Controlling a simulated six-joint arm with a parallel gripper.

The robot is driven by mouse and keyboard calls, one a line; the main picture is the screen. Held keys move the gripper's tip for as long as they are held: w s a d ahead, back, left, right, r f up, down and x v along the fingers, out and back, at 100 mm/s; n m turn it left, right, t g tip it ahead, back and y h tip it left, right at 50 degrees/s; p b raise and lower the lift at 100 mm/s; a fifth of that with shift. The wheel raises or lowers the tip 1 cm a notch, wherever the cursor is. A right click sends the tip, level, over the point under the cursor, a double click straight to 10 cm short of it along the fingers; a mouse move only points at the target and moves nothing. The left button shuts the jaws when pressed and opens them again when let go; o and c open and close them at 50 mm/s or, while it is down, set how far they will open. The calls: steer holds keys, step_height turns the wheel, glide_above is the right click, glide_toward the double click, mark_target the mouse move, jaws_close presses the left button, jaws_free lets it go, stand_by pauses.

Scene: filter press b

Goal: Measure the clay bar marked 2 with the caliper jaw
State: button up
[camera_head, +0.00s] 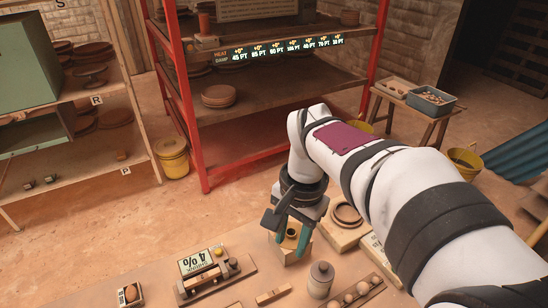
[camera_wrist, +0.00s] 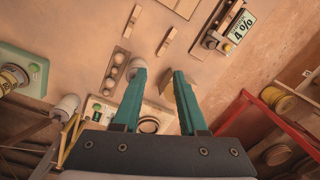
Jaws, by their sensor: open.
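The caliper (camera_head: 205,275) lies on the near table with a small display reading 4%; in the wrist view its display (camera_wrist: 243,25) is at the upper right. In the wrist view small tan bars lie on the table: one at the top (camera_wrist: 132,20), one below and right of it (camera_wrist: 166,41), and one beside the caliper (camera_wrist: 229,15). One bar (camera_head: 273,295) also shows in the head view. I cannot read a 2 on any of them. My gripper (camera_head: 288,238) is open and empty over the table, its teal fingers (camera_wrist: 158,78) pointing down.
A small block-like box (camera_head: 294,251) stands close by my fingers. A grey jar (camera_head: 320,279) and a tray of round balls (camera_head: 356,293) stand to the right. A board with brown rings (camera_head: 346,214) lies behind. The red rack (camera_head: 190,130) stands beyond the table.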

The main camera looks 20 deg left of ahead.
glide_toward(234, 261)
steer(key=shift+n, duration=0.3)
steer(key=f, duration=0.5)
steer(key=a+f, duration=0.1)
steer(key=f, duration=0.2)
steer(key=shift+s+f, duration=0.1)
steer(key=shift+f, duration=0.25)
jaws_close()
stand_by(0.3)
